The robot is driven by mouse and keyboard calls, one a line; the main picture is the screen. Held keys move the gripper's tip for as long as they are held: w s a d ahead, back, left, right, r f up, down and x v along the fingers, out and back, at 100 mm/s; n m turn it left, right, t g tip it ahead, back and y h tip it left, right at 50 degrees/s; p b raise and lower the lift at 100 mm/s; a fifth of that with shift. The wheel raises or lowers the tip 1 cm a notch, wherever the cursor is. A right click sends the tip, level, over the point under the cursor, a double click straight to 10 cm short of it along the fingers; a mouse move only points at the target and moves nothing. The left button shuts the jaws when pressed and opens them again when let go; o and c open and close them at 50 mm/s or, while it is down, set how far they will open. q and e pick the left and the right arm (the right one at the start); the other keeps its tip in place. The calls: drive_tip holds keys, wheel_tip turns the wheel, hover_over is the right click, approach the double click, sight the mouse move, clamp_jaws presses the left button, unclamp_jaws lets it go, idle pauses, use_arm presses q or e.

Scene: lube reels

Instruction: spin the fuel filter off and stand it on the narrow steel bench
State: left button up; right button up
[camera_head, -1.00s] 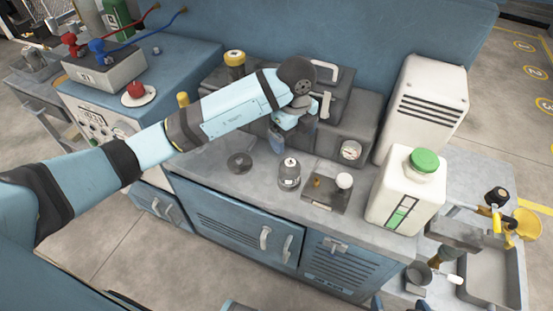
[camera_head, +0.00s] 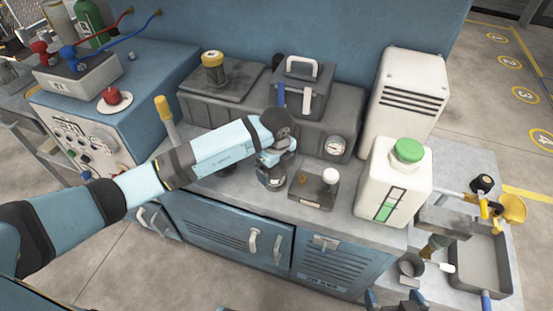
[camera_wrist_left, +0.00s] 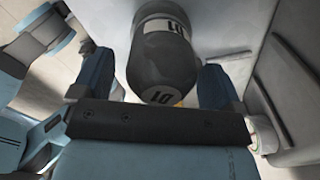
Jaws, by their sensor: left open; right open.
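A dark grey canister (camera_head: 271,183) with a pale label, seemingly the fuel filter, stands upright on the grey steel top (camera_head: 345,215) above blue cabinets. My left gripper (camera_head: 274,164) is over it and hides its upper part. In the left wrist view the canister (camera_wrist_left: 165,65), marked 10, lies between the two open blue fingers, with gaps visible on both sides. My right gripper (camera_head: 397,303) is open and empty at the bottom edge of the head view. I cannot tell for sure which surface is the narrow steel bench.
A white jug (camera_head: 390,185) with a green cap stands further right. Behind are a dark toolbox (camera_head: 302,90) and a gauge (camera_head: 335,147). A lower table with trays (camera_head: 480,262) is at right.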

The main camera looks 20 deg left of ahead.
use_arm(q)
drive_tip(key=shift+f, duration=0.2)
drive_tip(key=c, duration=1.1)
drive_tip(key=n+p, duration=0.3)
drive_tip(key=shift+r+n, duration=0.25)
drive_tip(key=shift+n, duration=0.15)
drive_tip(key=shift+w+n+p, duration=0.1)
drive_tip(key=shift+n+p, duration=0.3)
drive_tip(key=shift+f+n, duration=0.3)
